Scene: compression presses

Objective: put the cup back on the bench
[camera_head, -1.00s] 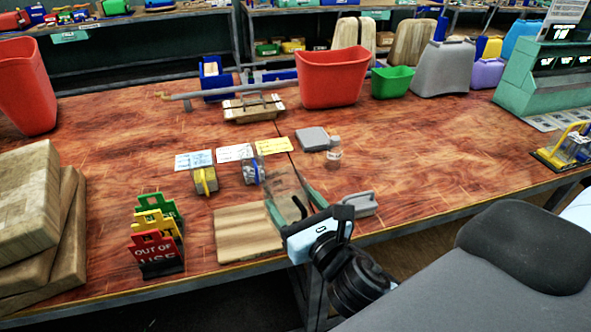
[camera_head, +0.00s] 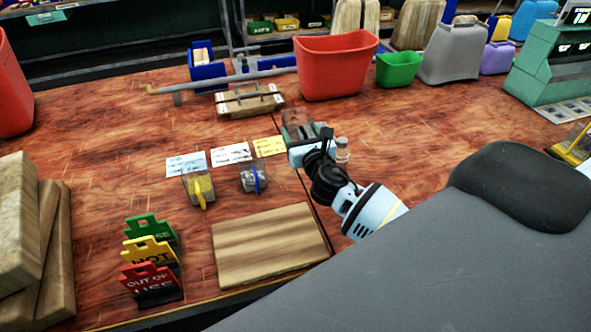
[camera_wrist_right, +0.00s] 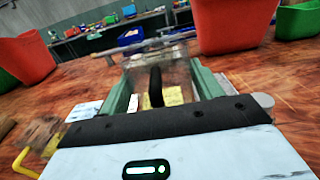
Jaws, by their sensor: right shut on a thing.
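A clear cup (camera_head: 296,118) with a dark handle is held by my right gripper (camera_head: 298,131) over the back middle of the bench (camera_head: 400,130). In the right wrist view the cup (camera_wrist_right: 176,74) sits between the green fingers of the right gripper (camera_wrist_right: 162,84), its black handle facing the camera. I cannot tell whether its base touches the bench. A cup with a yellow handle (camera_head: 199,190) and a cup with a blue handle (camera_head: 254,179) stand to the left, in front of the cards. My left gripper is not in view.
Blue (camera_head: 186,164), white (camera_head: 230,153) and yellow (camera_head: 269,146) cards lie in a row. A small bottle (camera_head: 342,150) stands close to the right gripper. A wooden board (camera_head: 268,245) lies empty in front. A red bin (camera_head: 335,68) stands behind. Bench right of the bottle is clear.

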